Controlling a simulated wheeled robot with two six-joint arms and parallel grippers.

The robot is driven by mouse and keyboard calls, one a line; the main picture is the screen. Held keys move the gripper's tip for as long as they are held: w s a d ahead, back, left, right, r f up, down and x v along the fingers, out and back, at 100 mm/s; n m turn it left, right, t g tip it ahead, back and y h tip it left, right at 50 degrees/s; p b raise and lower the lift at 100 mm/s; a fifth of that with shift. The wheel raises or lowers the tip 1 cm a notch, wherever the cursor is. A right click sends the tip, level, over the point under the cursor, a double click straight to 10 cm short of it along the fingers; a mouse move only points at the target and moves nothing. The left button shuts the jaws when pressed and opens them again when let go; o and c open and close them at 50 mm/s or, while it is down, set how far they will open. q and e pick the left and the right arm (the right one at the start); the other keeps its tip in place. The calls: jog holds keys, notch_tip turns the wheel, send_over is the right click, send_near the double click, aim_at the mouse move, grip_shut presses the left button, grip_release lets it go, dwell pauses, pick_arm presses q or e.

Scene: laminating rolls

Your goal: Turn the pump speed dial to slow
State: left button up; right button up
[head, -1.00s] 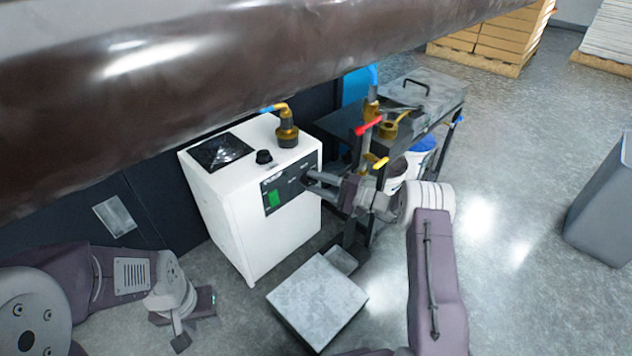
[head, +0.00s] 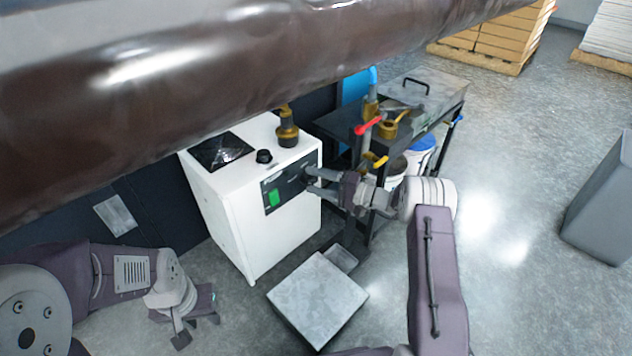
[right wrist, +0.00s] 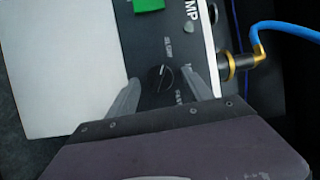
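The pump is a white cabinet (head: 235,215) with a dark front panel (head: 270,203) and a green switch (head: 273,198), left of centre in the head view. My right gripper (head: 309,178) is at the panel's right part and hides the dial there. In the right wrist view the black round dial (right wrist: 158,79) sits between the fingers of my right gripper (right wrist: 170,84), which look spread with gaps beside it. A light mark on the dial faces roughly up toward the SLOW lettering; its exact angle is unclear. My left gripper (head: 192,325) is open and empty, low over the floor.
A large dark roll (head: 250,75) crosses the top of the head view. A dark bench (head: 345,122) with brass valves stands right of the pump.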

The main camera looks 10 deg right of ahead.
jog(key=v, duration=0.9)
jog(key=shift+p, duration=0.3)
jog(key=shift+s, duration=0.1)
